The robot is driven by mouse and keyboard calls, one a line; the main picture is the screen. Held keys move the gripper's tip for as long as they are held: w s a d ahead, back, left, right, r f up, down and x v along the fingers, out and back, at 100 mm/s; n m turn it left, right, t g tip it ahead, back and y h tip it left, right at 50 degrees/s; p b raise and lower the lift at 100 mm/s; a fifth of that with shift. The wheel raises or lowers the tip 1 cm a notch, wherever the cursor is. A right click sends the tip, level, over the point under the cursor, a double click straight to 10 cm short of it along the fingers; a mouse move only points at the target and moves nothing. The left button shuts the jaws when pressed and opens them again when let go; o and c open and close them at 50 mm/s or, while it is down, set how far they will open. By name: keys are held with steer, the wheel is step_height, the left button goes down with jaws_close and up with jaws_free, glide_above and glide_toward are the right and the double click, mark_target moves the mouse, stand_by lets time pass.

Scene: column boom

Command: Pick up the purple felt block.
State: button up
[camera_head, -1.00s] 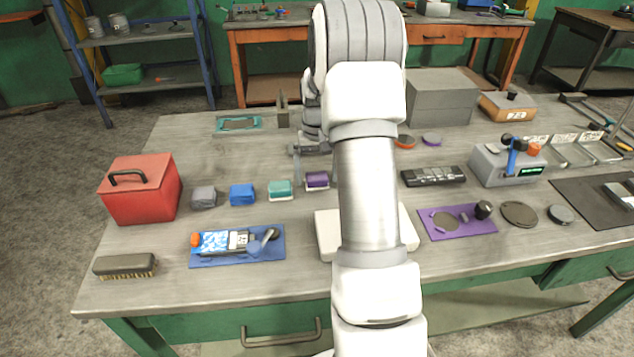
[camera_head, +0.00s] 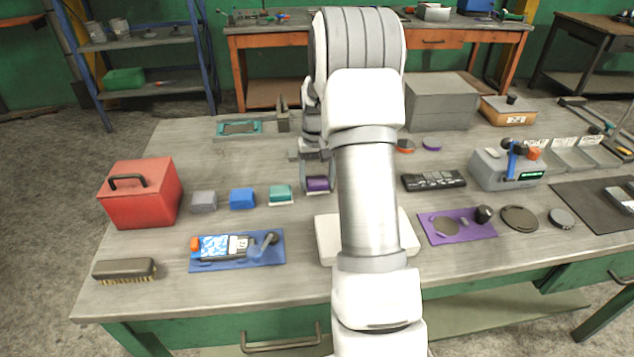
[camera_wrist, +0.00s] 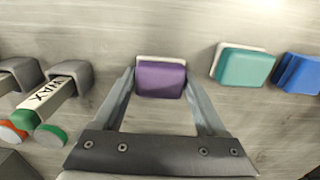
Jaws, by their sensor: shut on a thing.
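The purple felt block (camera_head: 317,184) sits on the workbench at the right end of a row of blocks, beside the teal one. In the wrist view the purple block (camera_wrist: 160,80) lies between the tips of my gripper's two fingers, its pale base showing along the far edge. My gripper (camera_wrist: 160,92) is shut on the block's sides. In the head view my gripper (camera_head: 317,178) reaches down over the block, and my arm hides part of it. The block appears to be at bench level; I cannot tell any gap beneath it.
A teal block (camera_head: 280,194), a blue block (camera_head: 242,198) and a grey block (camera_head: 204,201) stand to the left. A black remote-like device (camera_head: 434,181) lies to the right. A red box (camera_head: 141,194) stands far left.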

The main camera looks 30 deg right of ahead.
mark_target(314, 178)
steer(key=shift+r, duration=0.55)
steer(key=r, duration=0.1)
steer(key=r+p, duration=0.1)
steer(key=r, duration=0.1)
steer(key=shift+w+a+r, duration=0.2)
steer(key=shift+w+r, duration=0.1)
steer(key=shift+w, duration=0.1)
steer(key=w+a+r+p, duration=0.2)
steer(key=w+a+r, duration=0.2)
steer(key=w, duration=0.5)
step_height(314, 178, up, 2)
steer(key=shift+w+a+r, duration=0.15)
steer(key=shift+w+a, duration=0.2)
